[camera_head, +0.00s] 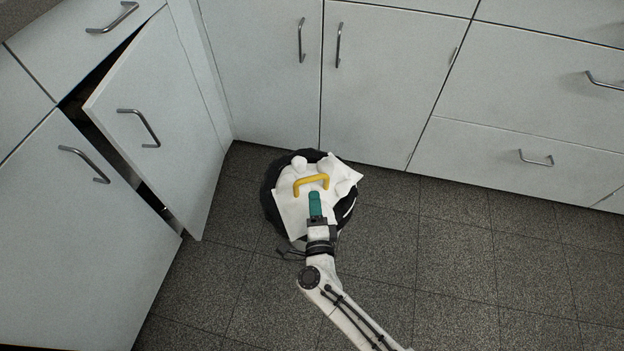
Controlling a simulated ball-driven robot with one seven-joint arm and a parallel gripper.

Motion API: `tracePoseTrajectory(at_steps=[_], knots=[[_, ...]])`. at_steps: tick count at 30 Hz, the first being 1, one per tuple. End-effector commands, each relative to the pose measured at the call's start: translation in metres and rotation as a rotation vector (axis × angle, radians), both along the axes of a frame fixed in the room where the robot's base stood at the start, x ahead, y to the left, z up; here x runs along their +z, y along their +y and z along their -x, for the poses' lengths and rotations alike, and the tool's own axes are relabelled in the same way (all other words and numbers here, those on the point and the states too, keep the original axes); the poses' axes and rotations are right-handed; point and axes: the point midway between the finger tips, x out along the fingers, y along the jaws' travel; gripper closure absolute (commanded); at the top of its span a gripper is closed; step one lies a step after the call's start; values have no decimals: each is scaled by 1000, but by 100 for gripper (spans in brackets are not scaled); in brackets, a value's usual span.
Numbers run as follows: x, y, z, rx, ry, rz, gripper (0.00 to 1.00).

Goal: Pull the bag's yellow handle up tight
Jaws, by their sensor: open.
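The bag (274,181) is black and stands on the floor near the cabinet corner, with white crumpled pieces (291,214) showing in its top. Its yellow handle (311,181) is a squared arch over the white pieces, near the middle of the bag. My gripper (314,196) has teal fingers and reaches over the bag from the front, with its tips just below the handle in the picture. I cannot tell whether the fingers touch the handle. The gap between the fingers is hard to see from this angle. Part of the bag is hidden by my arm.
White cabinets with metal handles stand behind the bag. A cabinet door (160,120) on the left stands ajar, close to the bag's left side. Drawers (520,90) fill the right. The dark tiled floor (480,260) to the right is clear.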

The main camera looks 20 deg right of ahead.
Motion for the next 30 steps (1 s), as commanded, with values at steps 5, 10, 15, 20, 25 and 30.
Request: tracePoseTrajectory(at_steps=[5, 10, 15, 20, 25, 30], knots=[[-3, -6, -15, -12, -2, -5, 56], [-5, -16, -44, -12, -4, -4, 56], [-5, -25, -72, -11, -3, -4, 56], [-5, -32, -91, -11, -2, -4, 56], [-4, -34, -100, -8, -1, -3, 56], [-3, -35, -102, -8, 0, -3, 56]])
